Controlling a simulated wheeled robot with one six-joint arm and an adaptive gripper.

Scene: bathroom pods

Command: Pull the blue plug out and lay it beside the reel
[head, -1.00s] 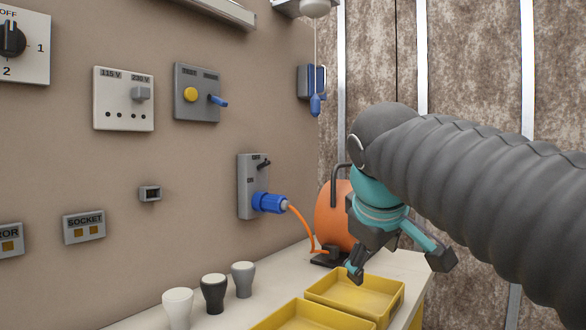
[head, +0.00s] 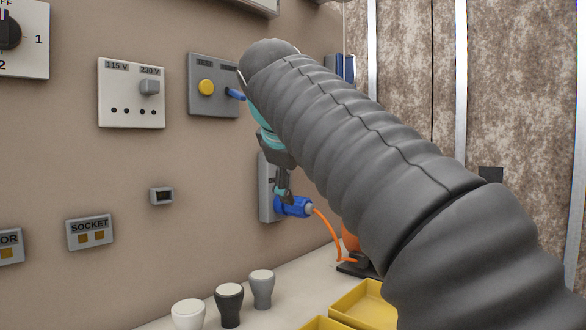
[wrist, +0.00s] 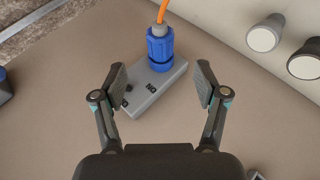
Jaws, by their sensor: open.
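The blue plug (head: 295,206) sits in the grey switched socket (head: 267,200) on the wall, with an orange cable running from its back. In the wrist view the plug (wrist: 160,47) is upper middle, on the far part of the socket (wrist: 150,95). My gripper (wrist: 161,82) is open, its fingers either side of the socket, with the plug ahead between and beyond the fingertips. In the head view my gripper (head: 283,186) is just above the plug, and contact cannot be told. The orange reel (head: 350,241) on the counter is mostly hidden behind my arm.
Yellow trays (head: 362,302) stand on the counter in front of the reel. White, black and grey knob-shaped pieces (head: 229,304) stand to their left. A panel with a yellow button and blue lever (head: 207,88) is on the wall close to my arm.

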